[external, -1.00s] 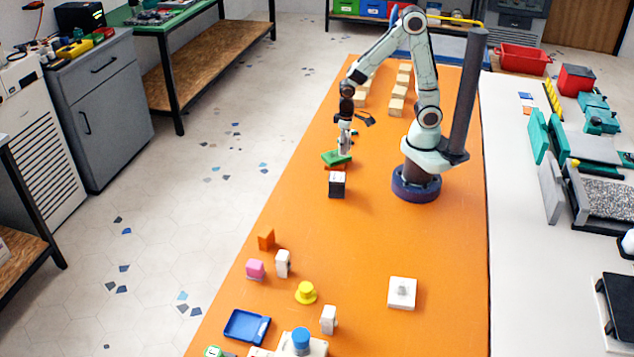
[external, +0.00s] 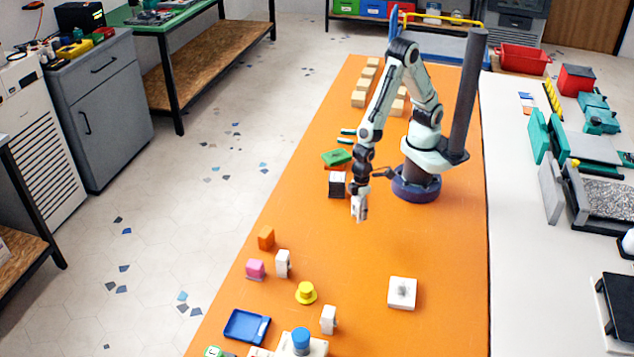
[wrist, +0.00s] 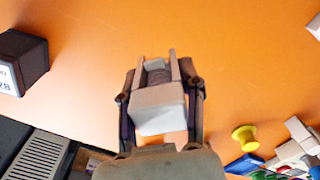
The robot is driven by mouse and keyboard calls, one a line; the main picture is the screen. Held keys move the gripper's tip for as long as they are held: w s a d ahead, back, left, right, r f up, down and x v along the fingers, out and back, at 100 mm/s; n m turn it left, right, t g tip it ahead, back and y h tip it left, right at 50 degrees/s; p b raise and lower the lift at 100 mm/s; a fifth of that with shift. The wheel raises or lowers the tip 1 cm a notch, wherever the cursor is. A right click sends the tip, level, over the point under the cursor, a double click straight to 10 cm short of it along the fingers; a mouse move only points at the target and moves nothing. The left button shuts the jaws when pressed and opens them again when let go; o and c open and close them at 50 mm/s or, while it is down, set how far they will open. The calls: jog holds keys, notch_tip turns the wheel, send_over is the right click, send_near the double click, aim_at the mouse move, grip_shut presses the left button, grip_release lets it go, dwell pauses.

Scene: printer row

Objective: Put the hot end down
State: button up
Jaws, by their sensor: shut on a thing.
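My gripper (external: 360,212) hangs over the orange table to the left of my base, in front of the dark box. In the wrist view my gripper (wrist: 157,72) is shut on a pale block with a grey ridged part, which I take to be the hot end (wrist: 160,108). The hot end sits between the two fingers. In the external view it is small and largely merged with the fingertips. I cannot tell exactly how far it is above the table.
A dark box with a white label (external: 337,185) stands close left, with a green piece (external: 336,158) behind it. Nearer are an orange block (external: 266,238), yellow knob (external: 306,293), white square piece (external: 402,292) and blue tray (external: 247,327). The table (external: 400,240) between is clear.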

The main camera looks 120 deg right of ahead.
aim_at(357, 232)
notch_tip(357, 232, down, 6)
jog(key=shift+r, duration=0.15)
dwell(0.3)
jog(key=o, duration=1.2)
jog(key=shift+c, duration=0.2)
